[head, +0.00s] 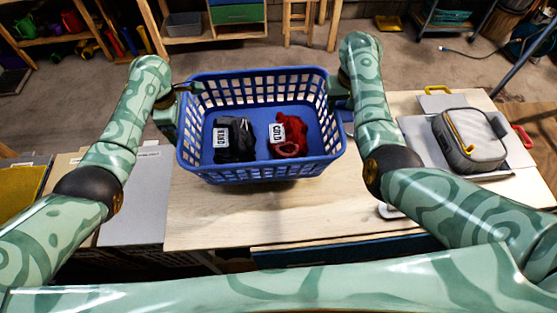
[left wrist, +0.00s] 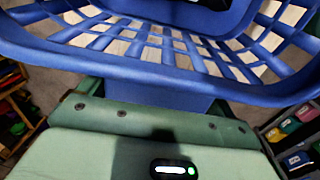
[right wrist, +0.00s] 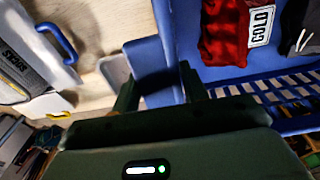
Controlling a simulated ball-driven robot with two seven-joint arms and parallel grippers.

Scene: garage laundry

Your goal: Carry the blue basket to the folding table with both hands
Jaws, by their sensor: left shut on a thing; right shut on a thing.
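The blue basket (head: 262,172) is in the middle of the head view, upright, over the far-left part of a pale wooden tabletop (head: 225,215). I cannot tell whether it touches the top. A dark cloth bundle (head: 238,145) and a red cloth bundle (head: 291,143) labelled COLD lie inside it. My left gripper (head: 182,103) is shut on the basket's left side. Its fingertips are hidden in the left wrist view, where the basket (left wrist: 190,75) fills the top. My right gripper (head: 337,90) is shut on the right side, also seen in the right wrist view (right wrist: 160,88).
A grey zipped case (head: 468,140) lies on a light board to the right on the tabletop. A pale grey panel (head: 140,190) stands left of the table. Beyond the basket is concrete floor (head: 270,57), with shelves and a wooden stool (head: 300,20) at the back.

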